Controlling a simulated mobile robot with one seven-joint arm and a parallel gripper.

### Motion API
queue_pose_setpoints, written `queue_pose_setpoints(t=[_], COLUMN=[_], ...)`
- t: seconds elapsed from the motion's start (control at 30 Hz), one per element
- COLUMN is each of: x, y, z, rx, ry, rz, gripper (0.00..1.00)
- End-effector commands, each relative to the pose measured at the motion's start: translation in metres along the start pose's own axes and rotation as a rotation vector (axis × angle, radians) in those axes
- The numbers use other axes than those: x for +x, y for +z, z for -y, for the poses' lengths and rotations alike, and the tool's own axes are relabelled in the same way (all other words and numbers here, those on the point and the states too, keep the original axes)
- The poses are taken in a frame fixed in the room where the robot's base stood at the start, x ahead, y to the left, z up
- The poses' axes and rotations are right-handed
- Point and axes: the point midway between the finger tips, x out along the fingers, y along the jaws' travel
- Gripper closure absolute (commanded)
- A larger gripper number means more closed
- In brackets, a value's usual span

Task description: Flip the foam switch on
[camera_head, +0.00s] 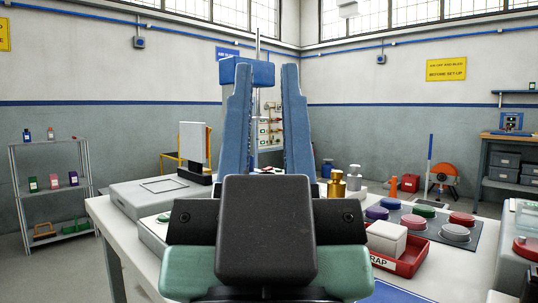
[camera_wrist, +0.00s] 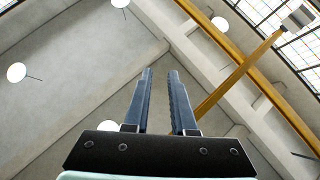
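My gripper (camera_head: 266,78) stands up in the middle of the head view, with two long blue fingers apart and nothing between them. In the wrist view the fingers (camera_wrist: 160,73) point up at the ceiling, also apart and empty. I cannot make out which thing is the foam switch. A small panel with a green button (camera_head: 164,217) shows partly at the left of my wrist. A device with a red button (camera_head: 527,246) is at the right edge. My arm and gripper hide the middle of the table.
The white table (camera_head: 112,217) carries a grey box (camera_head: 150,196) at left, and a dark mat with several coloured round pads (camera_head: 455,232) at right. A red scrap tray (camera_head: 411,260) holds a white block (camera_head: 386,239). A gold weight (camera_head: 336,185) stands behind. A shelf (camera_head: 50,190) is far left.

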Motion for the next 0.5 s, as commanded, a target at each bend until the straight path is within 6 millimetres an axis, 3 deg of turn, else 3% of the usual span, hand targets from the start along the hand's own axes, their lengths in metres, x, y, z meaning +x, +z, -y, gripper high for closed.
queue_pose_setpoints(t=[0.03,0.1,0.13,0.5], x=[0.022,0.039,0.047,0.138], y=[-0.021,-0.037,-0.045,-0.132], z=[0.0,0.0,0.0,0.0], rx=[0.0,0.0,0.0,0.001], ry=[0.0,0.0,0.0,-0.001], rz=[-0.001,-0.001,-0.001,-0.001], gripper=[0.86,0.99,1.0,1.0])
